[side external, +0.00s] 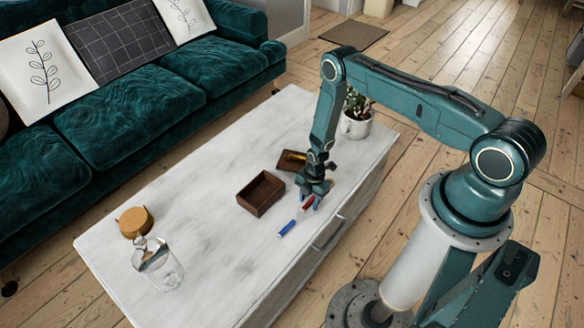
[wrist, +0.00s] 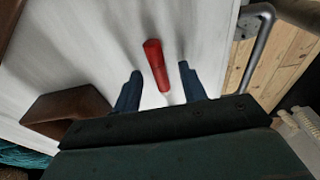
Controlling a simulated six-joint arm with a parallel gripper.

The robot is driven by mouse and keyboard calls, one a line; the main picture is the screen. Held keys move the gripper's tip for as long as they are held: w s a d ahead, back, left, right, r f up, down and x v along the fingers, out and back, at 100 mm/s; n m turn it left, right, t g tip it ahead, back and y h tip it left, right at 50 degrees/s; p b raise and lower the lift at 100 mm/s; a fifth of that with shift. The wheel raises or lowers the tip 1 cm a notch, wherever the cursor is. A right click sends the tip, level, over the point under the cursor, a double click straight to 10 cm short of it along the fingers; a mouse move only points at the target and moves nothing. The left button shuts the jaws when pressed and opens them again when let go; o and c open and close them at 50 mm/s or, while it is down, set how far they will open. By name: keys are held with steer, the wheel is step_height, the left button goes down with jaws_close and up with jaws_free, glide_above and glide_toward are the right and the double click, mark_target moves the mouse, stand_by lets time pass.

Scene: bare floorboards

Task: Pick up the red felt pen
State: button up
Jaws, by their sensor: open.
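The red felt pen (wrist: 155,62) lies on the white tabletop. In the wrist view it lies between the two blue fingers of my gripper (wrist: 160,70), with a visible gap on each side, and its far end reaches past the fingertips. In the side view my gripper (side external: 311,196) points down low over the table, close to the red pen (side external: 307,204), which is partly hidden by the fingers. My gripper is open and empty. How high the fingertips are above the table is hard to tell.
A blue pen (side external: 287,228) lies nearby on the white table (side external: 215,250). An open wooden box (side external: 258,207) is left of my gripper, and another brown holder (side external: 288,163) is behind. A potted plant (side external: 356,128), a glass jar (side external: 165,275) and a round wooden lid (side external: 136,222) stand farther off.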

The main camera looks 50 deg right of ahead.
mark_target(309, 202)
stand_by(0.4)
jaws_close()
steer(key=shift+r, duration=0.2)
step_height(309, 202, up, 20)
steer(key=shift+f, duration=0.2)
stand_by(0.8)
stand_by(0.5)
